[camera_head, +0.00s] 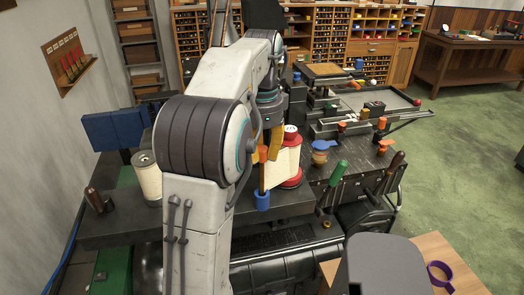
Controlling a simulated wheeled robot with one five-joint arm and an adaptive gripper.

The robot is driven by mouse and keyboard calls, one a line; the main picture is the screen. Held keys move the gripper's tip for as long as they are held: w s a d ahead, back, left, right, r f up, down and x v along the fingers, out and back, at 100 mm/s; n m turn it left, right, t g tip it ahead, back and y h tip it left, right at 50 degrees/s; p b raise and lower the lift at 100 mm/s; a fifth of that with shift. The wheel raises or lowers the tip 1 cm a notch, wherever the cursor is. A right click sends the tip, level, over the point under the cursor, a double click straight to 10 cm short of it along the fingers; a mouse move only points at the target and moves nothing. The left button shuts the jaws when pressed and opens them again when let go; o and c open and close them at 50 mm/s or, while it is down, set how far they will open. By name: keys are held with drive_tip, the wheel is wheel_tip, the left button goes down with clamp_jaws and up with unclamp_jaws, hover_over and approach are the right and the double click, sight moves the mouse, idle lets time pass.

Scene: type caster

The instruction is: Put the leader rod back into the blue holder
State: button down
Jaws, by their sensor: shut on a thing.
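The leader rod (262,178) is a thin upright brown rod with an orange upper part. The blue holder (262,201) is a small blue cup at the front edge of the dark machine bench. The rod's lower end lines up with the holder's top; I cannot tell whether it is inside or just above it. My gripper (269,154) points down from the end of my arm, with yellow-orange fingers at the rod's upper part. It is shut on the rod, though the contact is partly hidden.
A red-ended paper spool (291,160) stands close behind the rod. Another spool (147,178) stands at the left. A green handle (338,172) and a blue-and-orange piece (321,151) are to the right. A purple ring (440,275) lies on a wooden surface (428,245).

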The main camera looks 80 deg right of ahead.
drive_tip(key=shift+f+b, duration=0.7)
drive_tip(key=shift+f, duration=0.55)
drive_tip(key=c, duration=1)
unclamp_jaws()
drive_tip(key=shift+c, duration=0.2)
wheel_tip(320, 180, up, 6)
drive_tip(key=p, duration=0.6)
